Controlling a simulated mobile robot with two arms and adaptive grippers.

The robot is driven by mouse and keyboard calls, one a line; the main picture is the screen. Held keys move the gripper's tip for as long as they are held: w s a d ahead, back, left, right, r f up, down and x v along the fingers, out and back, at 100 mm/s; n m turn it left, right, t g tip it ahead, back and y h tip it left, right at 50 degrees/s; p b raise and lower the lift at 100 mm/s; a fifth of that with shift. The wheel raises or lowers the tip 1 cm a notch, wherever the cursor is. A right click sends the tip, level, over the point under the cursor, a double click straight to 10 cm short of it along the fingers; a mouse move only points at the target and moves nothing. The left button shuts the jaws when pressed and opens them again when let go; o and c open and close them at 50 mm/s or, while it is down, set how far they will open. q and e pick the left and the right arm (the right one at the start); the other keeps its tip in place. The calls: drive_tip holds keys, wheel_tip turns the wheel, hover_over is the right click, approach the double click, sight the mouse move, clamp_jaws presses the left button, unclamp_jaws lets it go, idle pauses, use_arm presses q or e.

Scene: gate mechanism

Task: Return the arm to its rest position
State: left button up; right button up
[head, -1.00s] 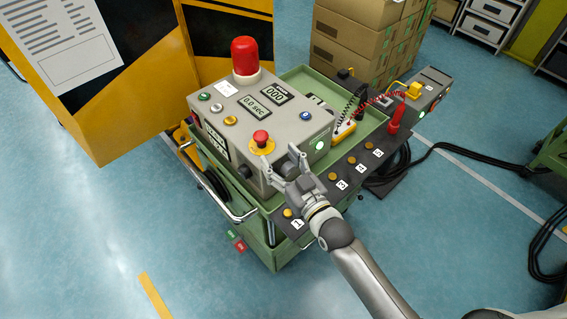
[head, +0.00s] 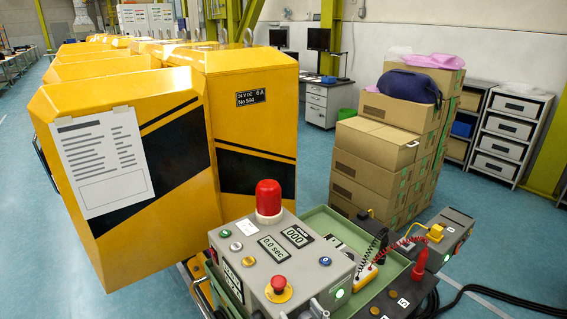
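The tip of my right gripper (head: 317,308) just shows at the bottom edge of the head view. It is beside the front right corner of the grey control box (head: 250,250), between the red mushroom button (head: 279,284) and the lit green lamp. The rest of this gripper and its arm are below the picture, so its opening is hidden. I see nothing held at the tip. Whether it touches the box I cannot tell. My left gripper is not in view.
A red beacon (head: 268,198) stands on the box. A green tray (head: 325,222) with cables and a red-handled probe (head: 420,264) lies to the right. Yellow and black cabinets (head: 250,110) stand behind on the left, stacked cardboard boxes (head: 372,165) behind on the right. Blue floor is open far right.

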drive_tip(key=s+d+f+m+g+h, duration=0.1)
drive_tip(key=s+d+f+g+h, duration=0.1)
drive_tip(key=s+d+g, duration=0.45)
drive_tip(key=s+d+f+m+g+h, duration=0.1)
drive_tip(key=s+d+f+g+h, duration=0.2)
drive_tip(key=s, duration=0.7)
drive_tip(key=s+d+f+m+g+h, duration=0.1)
drive_tip(key=s+d+f+g+h, duration=0.15)
drive_tip(key=s+d, duration=0.45)
wheel_tip(320, 180, down, 26)
drive_tip(key=s+a+g, duration=0.1)
drive_tip(key=s+g, duration=0.1)
drive_tip(key=s, duration=0.1)
drive_tip(key=s+d+f+g, duration=0.1)
drive_tip(key=s+d+f, duration=0.2)
drive_tip(key=s+f, duration=1.3)
drive_tip(key=shift+s+f+n+b, duration=0.25)
drive_tip(key=shift+f+n+b, duration=0.05)
drive_tip(key=shift+f+b, duration=0.1)
